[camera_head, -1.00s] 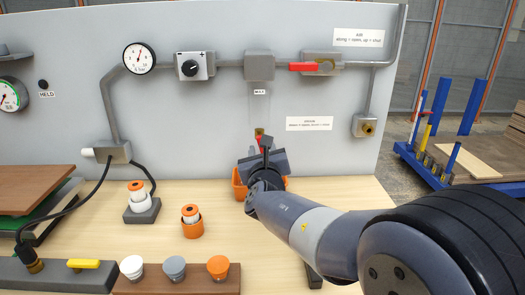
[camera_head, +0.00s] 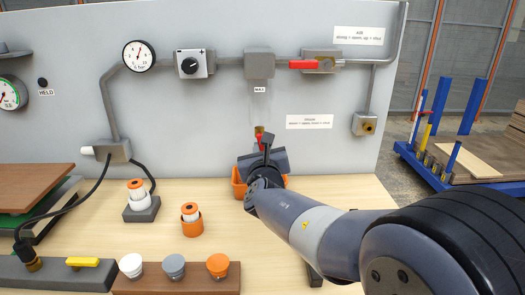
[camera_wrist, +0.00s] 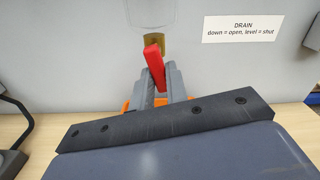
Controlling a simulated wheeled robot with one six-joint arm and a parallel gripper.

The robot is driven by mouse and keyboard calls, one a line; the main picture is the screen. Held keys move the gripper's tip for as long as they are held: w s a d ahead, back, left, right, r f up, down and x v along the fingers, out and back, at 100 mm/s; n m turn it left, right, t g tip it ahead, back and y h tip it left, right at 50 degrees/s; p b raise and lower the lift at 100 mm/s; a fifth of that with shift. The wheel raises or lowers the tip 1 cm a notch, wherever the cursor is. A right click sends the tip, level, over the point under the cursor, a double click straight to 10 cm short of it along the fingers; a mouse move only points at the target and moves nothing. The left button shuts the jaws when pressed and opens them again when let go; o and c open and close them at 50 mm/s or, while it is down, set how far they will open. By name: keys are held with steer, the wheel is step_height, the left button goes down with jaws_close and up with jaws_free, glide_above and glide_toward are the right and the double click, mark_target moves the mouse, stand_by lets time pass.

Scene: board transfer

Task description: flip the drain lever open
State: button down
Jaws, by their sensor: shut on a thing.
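The drain lever (camera_wrist: 153,58) is a red handle on a brass valve (camera_wrist: 154,42) below a clear vessel on the grey panel. It runs from the valve towards my gripper, leaning a little right in the wrist view; I cannot tell its exact angle. My gripper (camera_wrist: 160,84) is shut on the lever, one grey finger on each side. In the head view my gripper (camera_head: 266,150) is at the panel just below the brass valve (camera_head: 259,130) and hides most of the lever. A label (camera_wrist: 243,28) reads "DRAIN down = open, level = shut".
An orange container (camera_head: 238,185) stands behind and below my gripper. Another red-handled valve (camera_head: 303,64) is higher on the panel. An orange cup (camera_head: 192,224) and a white bottle in a grey holder (camera_head: 142,209) stand left on the table.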

steer(key=shift+a+f+m+b, duration=0.15)
steer(key=shift+f+m+b, duration=0.15)
steer(key=shift+m+b, duration=0.55)
steer(key=shift+a+r+m+b, duration=0.15)
steer(key=shift+r+m+b, duration=0.1)
steer(key=shift+m+b, duration=0.55)
steer(key=c, duration=1.4)
jaws_free()
steer(key=shift+s, duration=0.1)
steer(key=s, duration=1)
steer(key=shift+s, duration=0.35)
